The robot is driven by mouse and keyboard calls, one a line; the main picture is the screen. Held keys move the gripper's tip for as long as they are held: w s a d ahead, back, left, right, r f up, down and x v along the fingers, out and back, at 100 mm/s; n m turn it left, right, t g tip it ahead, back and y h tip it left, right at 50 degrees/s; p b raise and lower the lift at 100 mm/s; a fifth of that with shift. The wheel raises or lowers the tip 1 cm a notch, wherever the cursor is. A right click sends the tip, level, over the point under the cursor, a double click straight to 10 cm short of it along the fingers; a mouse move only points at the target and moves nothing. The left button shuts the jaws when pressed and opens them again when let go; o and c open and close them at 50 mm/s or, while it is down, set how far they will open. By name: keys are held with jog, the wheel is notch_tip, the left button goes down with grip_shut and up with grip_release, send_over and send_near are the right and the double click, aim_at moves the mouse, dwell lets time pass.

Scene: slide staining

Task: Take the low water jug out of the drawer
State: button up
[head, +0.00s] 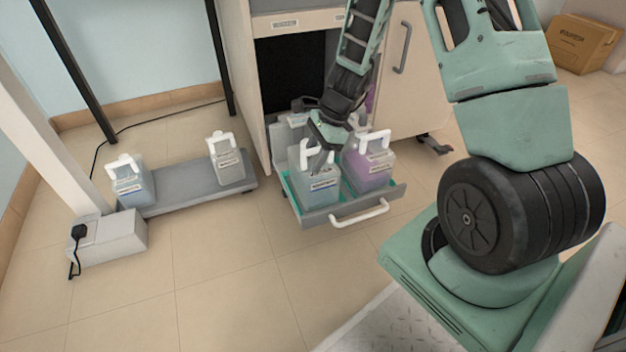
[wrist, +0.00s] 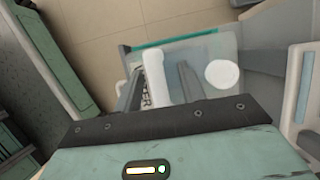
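The jug of pale blue liquid (head: 317,188), with a white handle, white cap and a label too small to read, stands upright in the front left of the pulled-out drawer (head: 318,218). I take it to be the water jug. My gripper (head: 322,153) is down over its top from behind. In the wrist view, my gripper (wrist: 158,92) has its two fingers either side of the white handle (wrist: 153,68), with a gap on the right side, so it looks open. The jug's white cap (wrist: 222,73) is right of the fingers. The gripper partly hides the jug's top.
A purple jug (head: 368,168) stands close beside it on the right, and more containers are behind, partly hidden. A low grey platform (head: 185,187) on the left holds a blue jug (head: 133,188) and a greyish jug (head: 228,168). Floor before the drawer is clear.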

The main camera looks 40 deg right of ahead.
jog(key=shift+r, duration=0.1)
grip_shut()
